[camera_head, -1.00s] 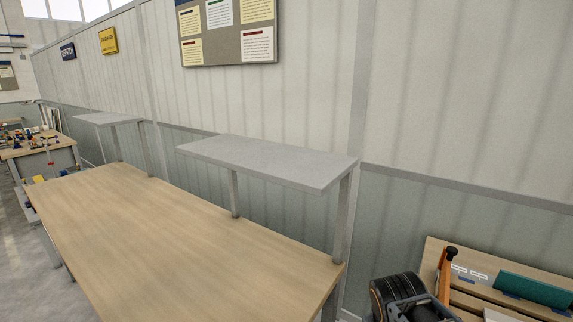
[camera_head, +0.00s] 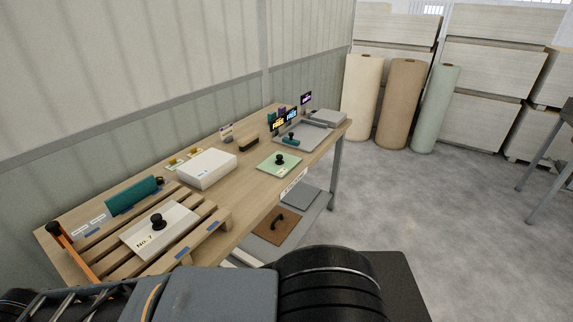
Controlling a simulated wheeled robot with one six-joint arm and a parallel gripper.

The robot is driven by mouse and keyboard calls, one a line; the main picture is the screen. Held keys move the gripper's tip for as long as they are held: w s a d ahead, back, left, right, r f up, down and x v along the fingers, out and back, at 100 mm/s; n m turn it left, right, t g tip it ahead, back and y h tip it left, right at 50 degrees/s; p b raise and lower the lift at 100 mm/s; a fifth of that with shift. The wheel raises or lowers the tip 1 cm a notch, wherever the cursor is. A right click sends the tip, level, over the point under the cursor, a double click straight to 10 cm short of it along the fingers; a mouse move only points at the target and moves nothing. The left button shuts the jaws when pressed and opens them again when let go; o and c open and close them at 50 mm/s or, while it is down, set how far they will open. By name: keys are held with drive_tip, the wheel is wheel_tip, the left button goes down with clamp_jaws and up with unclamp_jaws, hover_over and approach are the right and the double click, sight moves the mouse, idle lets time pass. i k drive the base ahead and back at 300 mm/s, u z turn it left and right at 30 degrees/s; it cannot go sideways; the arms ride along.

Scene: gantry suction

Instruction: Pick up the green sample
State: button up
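A light green plate (camera_head: 283,168), the one that looks like the green sample, lies flat on the wooden workbench (camera_head: 236,185) near its front edge. A black knob (camera_head: 280,160) stands up from its middle. A white plate marked No. 7 (camera_head: 181,236), also with a black knob, lies on a slatted rack nearer to me. Parts of my own arm fill the bottom of the view, well short of the green plate. My gripper's fingers do not show.
A white box (camera_head: 206,170), a teal block (camera_head: 130,196) and a grey tray (camera_head: 303,133) share the bench. An orange-handled bar (camera_head: 72,250) stands at the near left. A lower shelf holds a brown board (camera_head: 277,226). Open floor (camera_head: 420,220) lies to the right, before upright rolls (camera_head: 400,100).

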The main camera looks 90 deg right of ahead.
sight(279, 164)
drive_tip(key=z, duration=3.95)
drive_tip(key=i, duration=1.45)
drive_tip(key=u, duration=3.05)
